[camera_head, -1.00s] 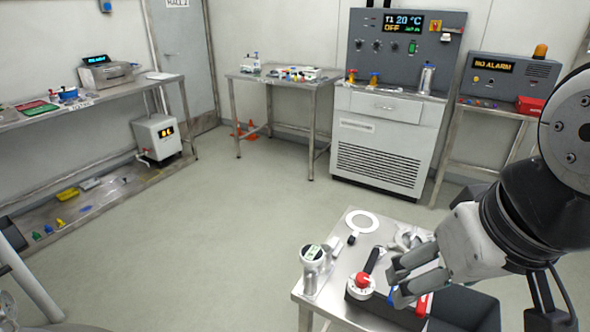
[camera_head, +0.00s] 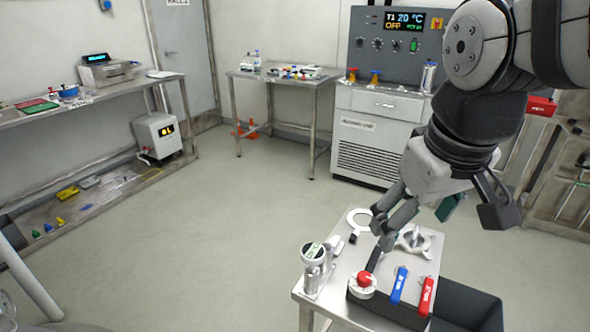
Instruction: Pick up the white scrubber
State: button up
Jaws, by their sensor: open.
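My gripper (camera_head: 383,230) is open and empty, over the back part of the small metal table (camera_head: 328,283). A small whitish block (camera_head: 90,183), perhaps the white scrubber, lies on the low shelf at the far left, beside a yellow block (camera_head: 67,194). It is too small to tell for sure. My gripper is far from it, across the open floor.
The small table holds a gauge (camera_head: 313,258), a red knob device (camera_head: 363,284), a blue tag (camera_head: 399,285), a red tag (camera_head: 426,296) and a white ring (camera_head: 360,218). A dark bin (camera_head: 470,303) adjoins its right side. The middle floor is clear.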

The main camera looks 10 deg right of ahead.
jog(key=w+f+n+g+b, duration=0.1)
jog(key=w+f+n, duration=0.25)
jog(key=w, duration=0.95)
jog(key=n+g+b, duration=0.2)
jog(key=n+b, duration=0.1)
jog(key=n, duration=0.2)
send_over(335, 240)
notch_tip(335, 240, down, 20)
jog(key=shift+y, duration=0.4)
notch_tip(335, 240, down, 8)
jog(key=shift+f, duration=0.1)
jog(key=shift+f+p, duration=0.3)
jog(key=shift+f, duration=2.75)
jog(key=c, duration=1.2)
jog(key=shift+c, duration=0.2)
jog(key=shift+r, duration=0.1)
notch_tip(335, 240, up, 10)
jog(key=shift+f, duration=0.1)
